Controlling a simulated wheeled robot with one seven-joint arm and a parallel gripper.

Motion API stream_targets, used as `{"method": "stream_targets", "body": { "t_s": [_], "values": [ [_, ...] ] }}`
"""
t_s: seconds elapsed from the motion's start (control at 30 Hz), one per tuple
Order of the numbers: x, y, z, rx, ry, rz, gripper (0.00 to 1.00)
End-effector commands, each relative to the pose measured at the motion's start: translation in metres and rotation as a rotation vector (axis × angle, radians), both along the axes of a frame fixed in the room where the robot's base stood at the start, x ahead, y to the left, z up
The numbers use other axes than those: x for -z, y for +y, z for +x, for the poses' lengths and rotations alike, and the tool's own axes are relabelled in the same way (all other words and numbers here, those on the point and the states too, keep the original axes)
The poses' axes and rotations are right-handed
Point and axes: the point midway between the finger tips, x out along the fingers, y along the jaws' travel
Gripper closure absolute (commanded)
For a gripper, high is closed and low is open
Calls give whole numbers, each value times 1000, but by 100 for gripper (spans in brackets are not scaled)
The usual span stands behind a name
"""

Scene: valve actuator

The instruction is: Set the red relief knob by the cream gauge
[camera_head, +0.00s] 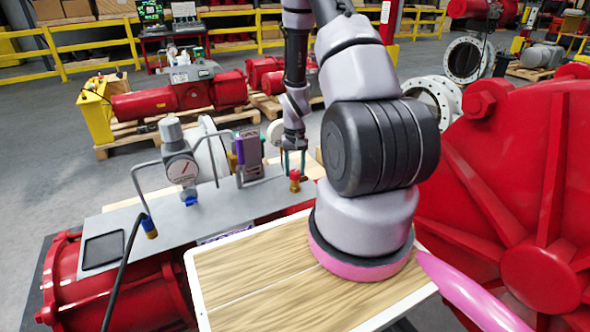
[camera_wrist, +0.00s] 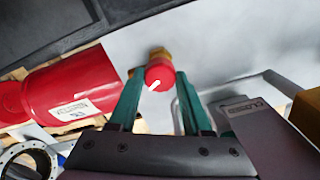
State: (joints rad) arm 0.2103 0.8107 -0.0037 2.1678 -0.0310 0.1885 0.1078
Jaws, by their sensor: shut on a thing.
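The red relief knob (camera_head: 295,174) sits on a brass fitting at the right end of the grey plate (camera_head: 108,222). In the wrist view the knob (camera_wrist: 160,74) shows a white pointer mark slanting to the lower left, with brass behind it. My gripper (camera_head: 294,161) reaches down to the knob, and its green fingers (camera_wrist: 160,80) are shut on it from both sides.
A grey-purple box (camera_head: 249,150) and bent metal tubes stand on the plate left of my gripper. A large red flanged housing (camera_head: 530,200) fills the right. A wooden board (camera_head: 265,275) lies in front. A red cylinder (camera_wrist: 75,85) shows left of the fingers in the wrist view.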

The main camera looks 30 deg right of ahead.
Motion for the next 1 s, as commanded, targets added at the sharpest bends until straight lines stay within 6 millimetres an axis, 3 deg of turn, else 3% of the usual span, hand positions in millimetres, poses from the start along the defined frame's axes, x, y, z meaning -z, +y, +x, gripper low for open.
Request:
{"method": "stream_targets", "body": {
  "t_s": [0.53,0.57,0.63,1.0],
  "values": [
    [0,0,1,-32,-1,0,100],
    [0,0,1,-32,-1,0,48],
    [0,0,1,-32,-1,0,21],
    [-3,0,1,-31,-1,0,21]
  ]
}}
